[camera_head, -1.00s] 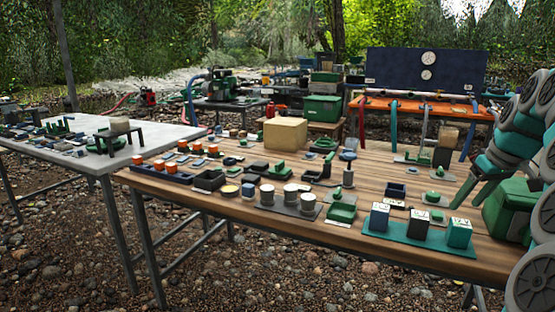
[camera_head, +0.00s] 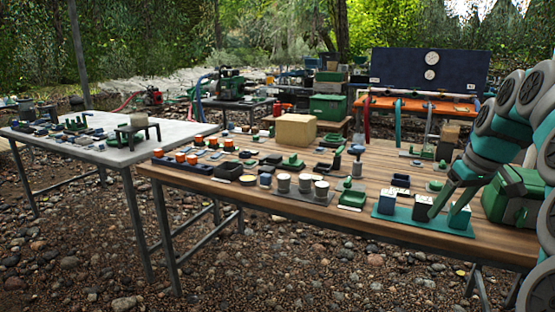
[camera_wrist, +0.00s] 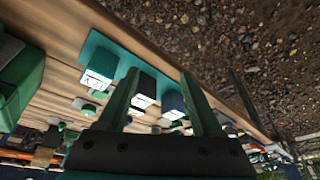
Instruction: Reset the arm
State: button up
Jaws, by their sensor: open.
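My gripper (camera_head: 445,212) is open and empty at the right of the wooden table (camera_head: 330,216), over the teal mat (camera_head: 400,221). Its two green fingers point down near the labelled cubes on the mat. The left cube (camera_head: 387,202) is dark with a pale top, and the middle cube (camera_head: 422,207) is partly behind a finger. The green cube (camera_head: 459,216) is also partly covered. In the wrist view my gripper (camera_wrist: 160,74) spreads around the black cube (camera_wrist: 147,84), with the green cube (camera_wrist: 99,70) to the left. I cannot tell whether the fingers touch any cube.
A green case (camera_head: 515,197) stands at the table's right end, close to my arm. A cardboard box (camera_head: 295,130), white jars (camera_head: 304,183) and small parts crowd the table. A grey table (camera_head: 110,155) stands left, and an orange bench (camera_head: 415,104) stands behind. Stony ground lies in front.

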jog(key=s+a+f+g, duration=0.1)
jog(key=s+a+f, duration=0.4)
jog(key=a, duration=0.4)
jog(key=s+a+f+g, duration=0.2)
jog(key=s+a, duration=0.6)
jog(key=a, duration=0.1)
jog(key=s+a+f+m+g, duration=0.1)
jog(key=s+a+f, duration=0.1)
jog(key=s+f, duration=0.4)
jog(key=s+a+f+m+g+h, duration=0.1)
jog(key=s+f, duration=0.6)
jog(key=s, duration=0.8)
jog(key=shift+a+g, duration=0.3)
jog(key=shift+a, duration=0.45)
